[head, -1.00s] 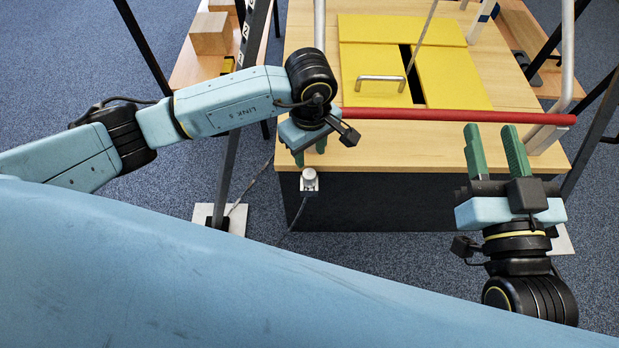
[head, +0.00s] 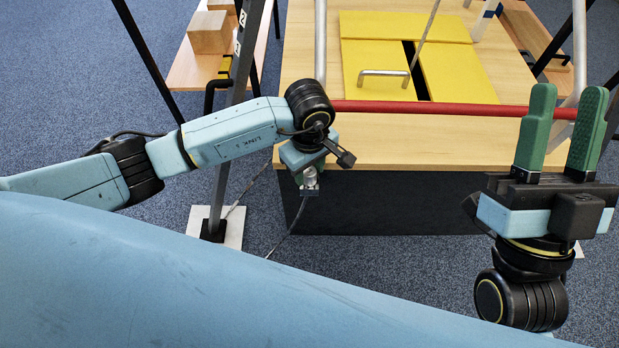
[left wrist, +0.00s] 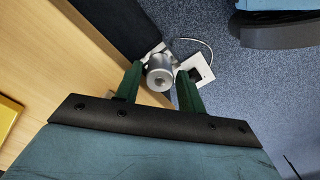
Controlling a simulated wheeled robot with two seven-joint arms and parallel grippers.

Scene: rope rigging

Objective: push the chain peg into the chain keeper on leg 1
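A grey-silver cylindrical piece (head: 310,178), which looks like the chain peg, stands on a small bracket near the table's front edge. It also shows in the left wrist view (left wrist: 160,74), with a thin pale chain or cord running from it. My left gripper (head: 308,174) is over it, fingers pointing down. In the left wrist view the green fingers (left wrist: 160,82) are apart, one on each side of the cylinder; contact is unclear. The keeper cannot be told apart from the bracket. My right gripper (head: 568,92) is open and empty at the right.
A wooden table (head: 400,150) with yellow panels (head: 455,75) and a metal handle lies ahead. A red bar (head: 430,107) crosses above its front. A dark leg (head: 228,150) stands on a white foot plate (head: 232,232) at the left. The wooden box (head: 209,32) is further back.

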